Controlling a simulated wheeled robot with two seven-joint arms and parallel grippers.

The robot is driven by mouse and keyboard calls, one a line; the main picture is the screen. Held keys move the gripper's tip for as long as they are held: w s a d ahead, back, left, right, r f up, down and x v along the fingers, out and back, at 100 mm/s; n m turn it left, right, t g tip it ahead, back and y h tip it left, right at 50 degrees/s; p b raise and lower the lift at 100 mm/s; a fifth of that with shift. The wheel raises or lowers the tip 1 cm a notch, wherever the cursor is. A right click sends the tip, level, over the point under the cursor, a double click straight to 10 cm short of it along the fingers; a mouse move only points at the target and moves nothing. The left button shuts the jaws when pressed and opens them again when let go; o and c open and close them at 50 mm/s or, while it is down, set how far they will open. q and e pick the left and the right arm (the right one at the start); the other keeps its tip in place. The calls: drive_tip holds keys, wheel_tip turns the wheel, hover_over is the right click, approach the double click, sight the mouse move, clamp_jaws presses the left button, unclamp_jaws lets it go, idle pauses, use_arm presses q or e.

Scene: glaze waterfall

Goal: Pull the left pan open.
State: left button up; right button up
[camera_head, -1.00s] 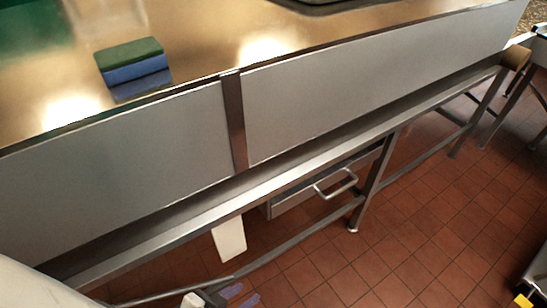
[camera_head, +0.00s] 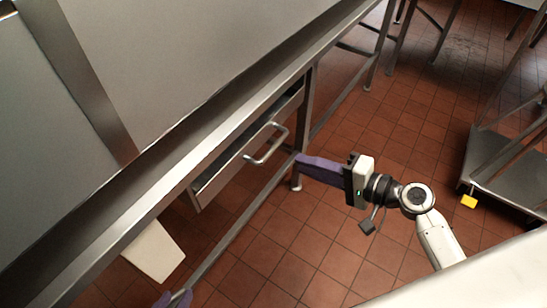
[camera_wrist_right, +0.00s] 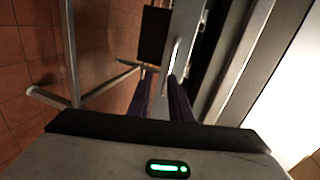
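The pan (camera_head: 245,155) is a metal drawer under the counter, left of centre in the head view, with a bent bar handle (camera_head: 268,145) on its front. Only one such pan shows. My right gripper (camera_head: 300,165) comes from the lower right, its purple fingers pointing left, a little right of and below the handle, apart from it in the picture. In the right wrist view its two fingers (camera_wrist_right: 160,95) stand apart; I see nothing clamped between them. My left gripper (camera_head: 173,300) shows only as purple tips at the bottom edge, the rest cut off.
The counter's metal lower rail (camera_head: 215,105) runs diagonally above the pan. A table leg (camera_head: 308,110) stands just right of the pan, with a low brace below. A pale slab (camera_head: 155,250) is under the counter at left. A metal cart (camera_head: 510,170) stands right. Tiled floor lies between.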

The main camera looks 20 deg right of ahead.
sight(274, 145)
drive_tip(key=shift+m+y, duration=0.3)
drive_tip(key=x, duration=0.3)
drive_tip(key=r+x, duration=0.1)
drive_tip(key=x, duration=0.3)
drive_tip(key=w+x, duration=0.1)
drive_tip(key=x, duration=0.2)
drive_tip(key=shift+w+d+r+b, duration=0.1)
drive_tip(key=shift+r+b, duration=0.2)
drive_tip(key=shift+b, duration=0.05)
clamp_jaws()
